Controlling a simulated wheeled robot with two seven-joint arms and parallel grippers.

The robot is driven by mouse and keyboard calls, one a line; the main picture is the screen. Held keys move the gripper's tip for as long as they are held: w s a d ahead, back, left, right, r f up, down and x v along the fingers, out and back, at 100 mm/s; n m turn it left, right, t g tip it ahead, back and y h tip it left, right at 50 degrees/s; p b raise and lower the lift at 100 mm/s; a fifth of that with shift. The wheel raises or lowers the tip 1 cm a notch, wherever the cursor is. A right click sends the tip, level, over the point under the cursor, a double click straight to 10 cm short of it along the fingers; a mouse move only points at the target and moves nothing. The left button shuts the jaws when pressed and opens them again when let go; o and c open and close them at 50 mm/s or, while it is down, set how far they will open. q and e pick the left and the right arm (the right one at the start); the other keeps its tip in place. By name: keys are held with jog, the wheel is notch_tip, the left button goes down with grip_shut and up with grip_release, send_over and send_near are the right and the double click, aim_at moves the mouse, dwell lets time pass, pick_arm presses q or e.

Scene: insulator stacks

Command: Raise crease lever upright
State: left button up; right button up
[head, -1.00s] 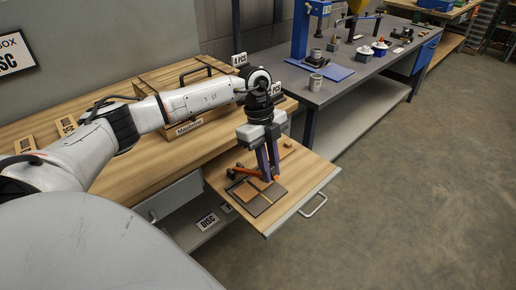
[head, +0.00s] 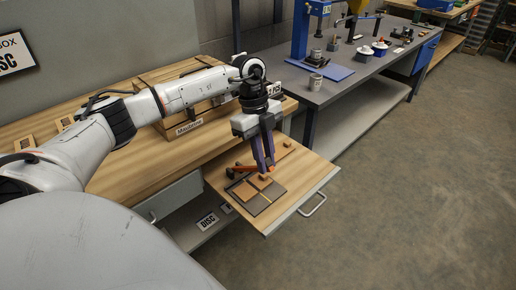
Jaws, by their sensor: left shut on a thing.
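The crease lever (head: 245,169) is a thin orange-red bar above a dark creasing board (head: 262,205) on the pull-out shelf. It lies low and close to flat, not upright. My left gripper (head: 265,168) points down with its long purple fingers shut at the lever's right end. The fingers hide part of that end. A small wooden block (head: 264,177) shows just below the fingertips, and a light brown square piece (head: 245,191) lies on the board. My right gripper is out of view.
The wooden pull-out shelf (head: 310,175) has a metal handle (head: 313,205) at its front edge. Another small block (head: 287,143) lies behind the gripper. A wooden crate (head: 170,80) stands on the bench at the back. A grey workbench (head: 345,85) stands to the right.

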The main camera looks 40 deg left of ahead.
aim_at(255, 167)
pick_arm(q)
jog(key=shift+a+r, duration=0.15)
jog(key=shift+w+a+r, duration=0.1)
jog(key=shift+a+r, duration=0.65)
jog(key=shift+a, duration=0.2)
jog(key=shift+w+a+r, duration=0.1)
jog(key=shift+a+r, duration=0.6)
jog(key=shift+a, duration=0.35)
jog(key=shift+a, duration=0.1)
jog(key=shift+w+a+r, duration=0.1)
jog(key=shift+a+r, duration=0.2)
jog(key=shift+a, duration=0.3)
jog(key=shift+a+r, duration=0.25)
jog(key=shift+a, duration=0.4)
